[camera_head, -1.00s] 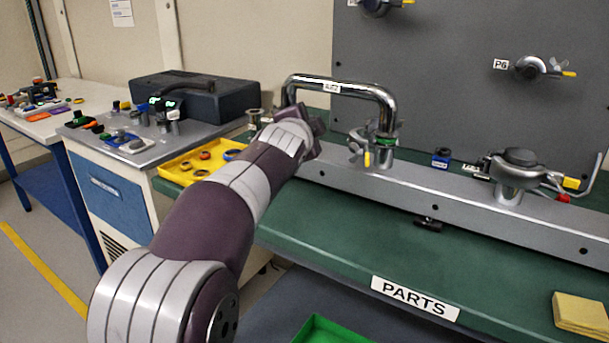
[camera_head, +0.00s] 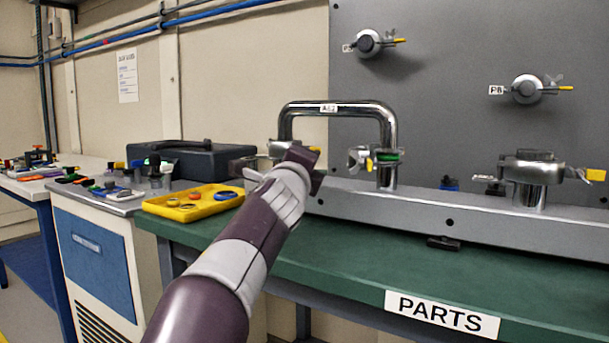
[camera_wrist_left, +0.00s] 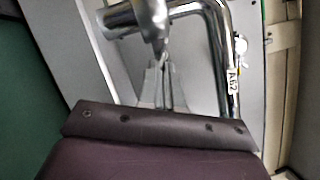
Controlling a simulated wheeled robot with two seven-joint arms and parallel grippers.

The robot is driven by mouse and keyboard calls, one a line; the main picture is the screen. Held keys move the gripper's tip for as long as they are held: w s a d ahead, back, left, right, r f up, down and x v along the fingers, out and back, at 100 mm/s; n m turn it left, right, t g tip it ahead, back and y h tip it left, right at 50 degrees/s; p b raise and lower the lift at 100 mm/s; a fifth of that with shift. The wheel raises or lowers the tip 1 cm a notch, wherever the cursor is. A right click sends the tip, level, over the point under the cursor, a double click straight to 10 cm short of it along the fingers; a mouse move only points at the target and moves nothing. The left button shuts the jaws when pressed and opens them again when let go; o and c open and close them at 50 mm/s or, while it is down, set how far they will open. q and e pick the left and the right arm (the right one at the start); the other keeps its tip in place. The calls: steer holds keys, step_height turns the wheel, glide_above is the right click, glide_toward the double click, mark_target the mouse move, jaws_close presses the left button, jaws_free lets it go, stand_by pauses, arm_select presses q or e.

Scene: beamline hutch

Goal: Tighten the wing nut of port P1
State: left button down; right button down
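A chrome U-shaped pipe (camera_head: 340,107) with a label stands on the long grey manifold rail (camera_head: 400,205). My left gripper (camera_head: 305,165) is at the foot of the pipe's left leg and hides most of the joint there. No P1 label or wing nut can be made out at that joint. In the left wrist view the pipe (camera_wrist_left: 222,60) runs along the right, and a shiny metal part (camera_wrist_left: 152,22) lies just beyond the narrow grey fingers (camera_wrist_left: 165,85). Whether they touch it or grip anything is unclear. My right gripper is out of view.
The pipe's right leg has a clamp with a wing nut (camera_head: 358,158) and yellow tag. A capped port (camera_head: 533,168) stands farther right on the rail. Two clamped ports, one labelled P6 (camera_head: 527,89), are on the grey panel. A yellow tray (camera_head: 165,208) holds rings at left.

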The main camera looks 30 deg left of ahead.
arm_select(q)
steer(key=shift+a+f+m+t+b, duration=0.1)
steer(key=shift+f+m+t+b, duration=0.3)
steer(key=shift+m+b, duration=0.5)
steer(key=c, duration=1.6)
jaws_free()
steer(key=shift+r, duration=0.15)
steer(key=b+v, duration=0.3)
steer(key=v, duration=0.8)
steer(key=shift+s+b, duration=0.2)
steer(key=shift+b, duration=0.1)
steer(key=shift+s+f, duration=0.25)
steer(key=shift+s, duration=0.35)
